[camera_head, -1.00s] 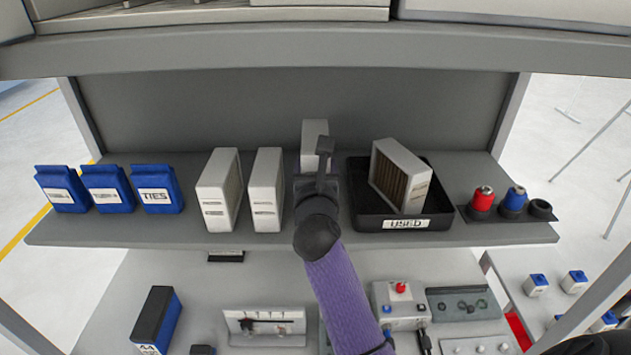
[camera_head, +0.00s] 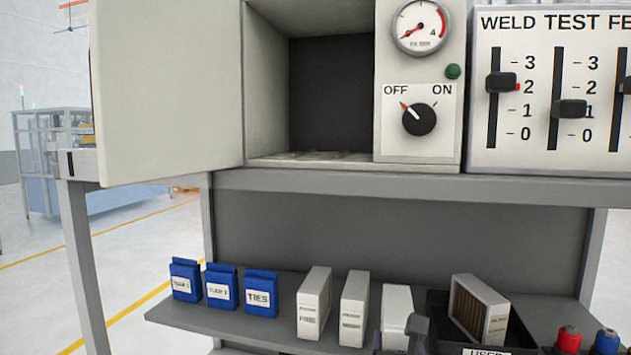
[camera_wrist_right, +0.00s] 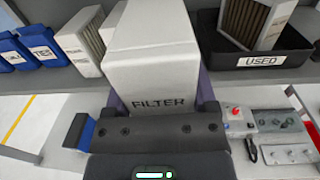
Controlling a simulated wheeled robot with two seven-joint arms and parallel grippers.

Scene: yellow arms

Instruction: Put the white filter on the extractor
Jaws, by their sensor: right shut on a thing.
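The extractor (camera_head: 420,140) is a pale cabinet with a gauge, a green button and an OFF/ON knob pointing towards OFF. Its compartment (camera_head: 330,95) is open and looks empty, with the door (camera_head: 170,90) swung out to the left. My right gripper (camera_head: 404,340) is shut on a white filter (camera_head: 396,312), low in the head view. In the right wrist view the held filter (camera_wrist_right: 155,60), marked FILTER, sits between the fingers. My left gripper is not in view.
Two other white filters (camera_head: 313,300) (camera_head: 353,308) stand left of the held one. A dirty brown filter (camera_head: 480,308) leans in a black USED tray (camera_wrist_right: 270,57) to the right. Blue packs (camera_head: 220,287) stand at the shelf's left. The weld test panel (camera_head: 555,90) adjoins the extractor.

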